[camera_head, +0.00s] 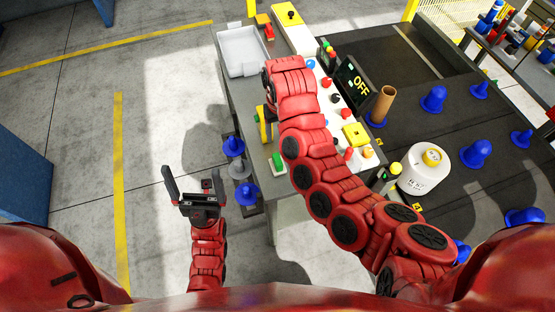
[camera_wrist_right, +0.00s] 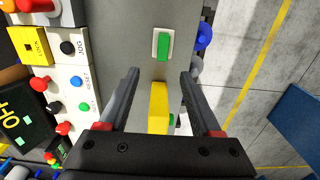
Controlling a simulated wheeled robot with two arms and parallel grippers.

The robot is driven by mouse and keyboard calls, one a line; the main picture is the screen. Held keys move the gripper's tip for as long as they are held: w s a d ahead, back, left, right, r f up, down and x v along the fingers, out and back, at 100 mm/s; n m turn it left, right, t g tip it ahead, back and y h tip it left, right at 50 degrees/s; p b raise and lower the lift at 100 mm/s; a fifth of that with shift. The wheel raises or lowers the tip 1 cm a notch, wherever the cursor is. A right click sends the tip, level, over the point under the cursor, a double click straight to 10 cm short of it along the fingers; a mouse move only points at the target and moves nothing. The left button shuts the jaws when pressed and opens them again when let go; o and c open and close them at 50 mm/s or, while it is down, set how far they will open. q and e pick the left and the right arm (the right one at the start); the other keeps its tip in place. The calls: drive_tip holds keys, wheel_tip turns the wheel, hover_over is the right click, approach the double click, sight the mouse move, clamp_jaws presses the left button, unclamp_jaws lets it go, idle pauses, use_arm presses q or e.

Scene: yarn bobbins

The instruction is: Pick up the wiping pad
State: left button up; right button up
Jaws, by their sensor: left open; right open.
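Two small things lie on the grey table top (camera_head: 238,92). One is a green block on a white base (camera_head: 278,162), also in the right wrist view (camera_wrist_right: 162,45). The other is a yellow block (camera_head: 262,124), also in the wrist view (camera_wrist_right: 158,105). I cannot tell for certain which is the wiping pad. My right gripper (camera_head: 268,108) is open above the yellow block, which shows between its fingers in the wrist view (camera_wrist_right: 158,78). A bit of green shows beside the yellow block, partly hidden. My left gripper (camera_head: 193,178) is open and empty over the floor.
A white tray (camera_head: 243,52) stands at the table's far left. The control panel with buttons (camera_head: 335,98) and the OFF screen (camera_head: 357,82) lie right of the gripper. Blue cones (camera_head: 233,146) stand at the table's left side.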

drive_tip(key=b, duration=0.1)
approach(278, 159)
drive_tip(key=shift+w+d+f, duration=0.1)
drive_tip(key=shift+w+d, duration=0.1)
drive_tip(key=shift+w, duration=0.05)
wheel_tip(278, 159, down, 4)
drive_tip(key=shift+r+p, duration=0.2)
drive_tip(key=shift+p, duration=0.55)
drive_tip(key=shift+s+f, duration=0.1)
drive_tip(key=shift+f, duration=0.75)
drive_tip(key=shift+f+p, duration=0.45)
drive_tip(key=shift+p, duration=0.1)
drive_tip(key=f, duration=0.2)
drive_tip(key=shift+s+a+f+p, duration=0.25)
drive_tip(key=shift+a+f+p, duration=0.05)
drive_tip(key=shift+f+p, duration=0.1)
drive_tip(key=shift+f, duration=0.75)
clamp_jaws()
